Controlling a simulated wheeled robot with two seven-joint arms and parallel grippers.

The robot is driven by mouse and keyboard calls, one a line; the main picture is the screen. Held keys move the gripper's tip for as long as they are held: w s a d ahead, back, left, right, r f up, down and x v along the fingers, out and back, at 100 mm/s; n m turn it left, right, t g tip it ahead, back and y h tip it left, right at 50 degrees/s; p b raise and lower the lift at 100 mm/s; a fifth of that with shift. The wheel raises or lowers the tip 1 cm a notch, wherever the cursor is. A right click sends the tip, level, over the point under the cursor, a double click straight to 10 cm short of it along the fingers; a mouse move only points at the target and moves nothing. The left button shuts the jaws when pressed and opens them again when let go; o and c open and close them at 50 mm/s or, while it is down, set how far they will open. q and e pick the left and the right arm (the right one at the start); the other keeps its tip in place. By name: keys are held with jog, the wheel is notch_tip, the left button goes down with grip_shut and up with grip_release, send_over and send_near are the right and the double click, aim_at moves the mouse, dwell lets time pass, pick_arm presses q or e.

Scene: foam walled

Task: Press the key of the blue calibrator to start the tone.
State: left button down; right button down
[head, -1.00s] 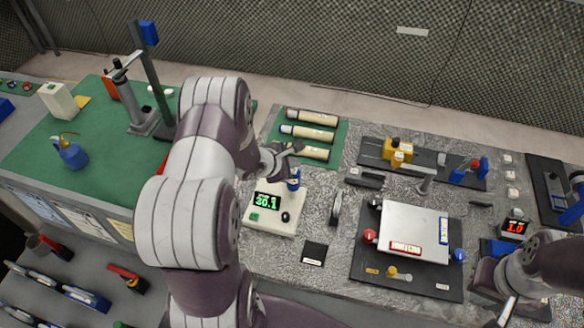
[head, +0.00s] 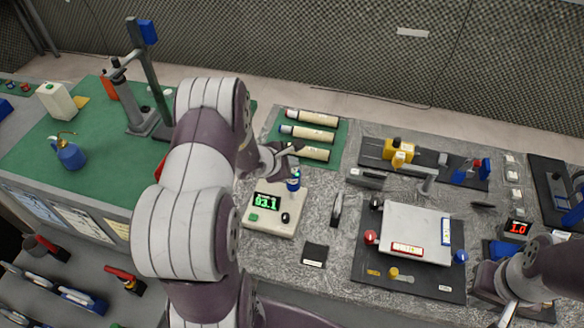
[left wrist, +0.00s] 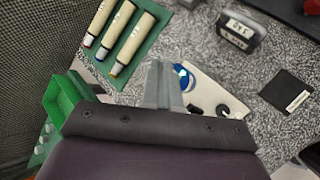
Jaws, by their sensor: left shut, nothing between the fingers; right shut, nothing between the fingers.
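The blue calibrator (head: 293,184) is a small blue piece at the top right corner of a white meter box (head: 268,222) with a green lit display. In the left wrist view the calibrator (left wrist: 184,76) shows as a blue rounded shape right beside my fingertips, partly hidden by them. I cannot make out its key. My left gripper (head: 294,149) is shut and empty, close above the calibrator; its shut fingers also show in the left wrist view (left wrist: 162,84). I cannot tell whether they touch it. My right gripper (head: 508,308) is shut and empty at the lower right.
Several cream tubes (head: 308,134) lie on a green mat behind the meter. A black square pad (head: 314,254) lies in front right of it. A silver plate (head: 415,234) on a black base stands further right. A blue oil can (head: 69,152) stands on the left bench.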

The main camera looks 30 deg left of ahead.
pick_arm(q)
jog(key=shift+r+p, duration=1.55)
jog(key=shift+r, duration=1.5)
jog(key=shift+f, duration=0.1)
